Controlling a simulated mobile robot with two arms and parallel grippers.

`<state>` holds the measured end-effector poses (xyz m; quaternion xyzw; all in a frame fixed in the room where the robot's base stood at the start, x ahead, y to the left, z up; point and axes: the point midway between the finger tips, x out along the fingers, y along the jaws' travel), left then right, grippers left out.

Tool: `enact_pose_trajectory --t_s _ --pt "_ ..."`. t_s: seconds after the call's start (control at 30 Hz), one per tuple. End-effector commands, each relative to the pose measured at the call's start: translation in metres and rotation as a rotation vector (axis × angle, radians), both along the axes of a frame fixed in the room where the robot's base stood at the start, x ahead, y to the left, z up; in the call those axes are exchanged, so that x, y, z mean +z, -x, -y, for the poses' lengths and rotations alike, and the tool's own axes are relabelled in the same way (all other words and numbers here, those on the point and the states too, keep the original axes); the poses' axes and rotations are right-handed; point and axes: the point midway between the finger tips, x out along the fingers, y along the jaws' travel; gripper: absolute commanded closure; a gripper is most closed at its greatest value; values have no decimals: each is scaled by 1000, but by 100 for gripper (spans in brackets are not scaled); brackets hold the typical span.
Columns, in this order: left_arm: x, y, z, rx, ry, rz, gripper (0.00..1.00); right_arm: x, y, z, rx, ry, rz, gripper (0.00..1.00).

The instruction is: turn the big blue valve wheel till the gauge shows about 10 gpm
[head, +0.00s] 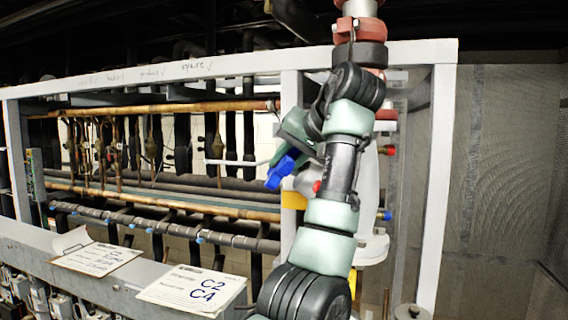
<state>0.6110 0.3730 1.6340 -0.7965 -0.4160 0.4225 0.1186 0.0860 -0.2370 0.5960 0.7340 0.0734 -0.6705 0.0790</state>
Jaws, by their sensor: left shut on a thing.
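A small blue part (283,172) shows in the middle of the head view, at the end of my left gripper (289,160). It looks like part of the blue valve wheel, but my arm hides most of what is there, so I cannot see its full shape. My left gripper is shut on it. The wrist above is bent over, pointing down and to the left. I cannot make out a gauge or any reading. My right gripper is out of view.
A light grey frame (440,190) surrounds the rack. Copper pipes (170,108) run across behind it. A clipboard with paper (98,257) and a white card marked C2 C4 (192,287) lie on the front ledge. Dark mesh (505,170) closes the right side.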

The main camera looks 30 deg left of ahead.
Motion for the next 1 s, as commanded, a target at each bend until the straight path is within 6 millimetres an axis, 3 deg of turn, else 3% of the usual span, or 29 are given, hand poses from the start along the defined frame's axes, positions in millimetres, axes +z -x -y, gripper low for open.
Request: enact_pose_trajectory --t_s 0.97,1.0 --pt "-5 -1 0 92 97 -113 100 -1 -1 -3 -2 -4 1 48" --pt "-5 -1 0 92 97 -113 72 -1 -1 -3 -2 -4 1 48"
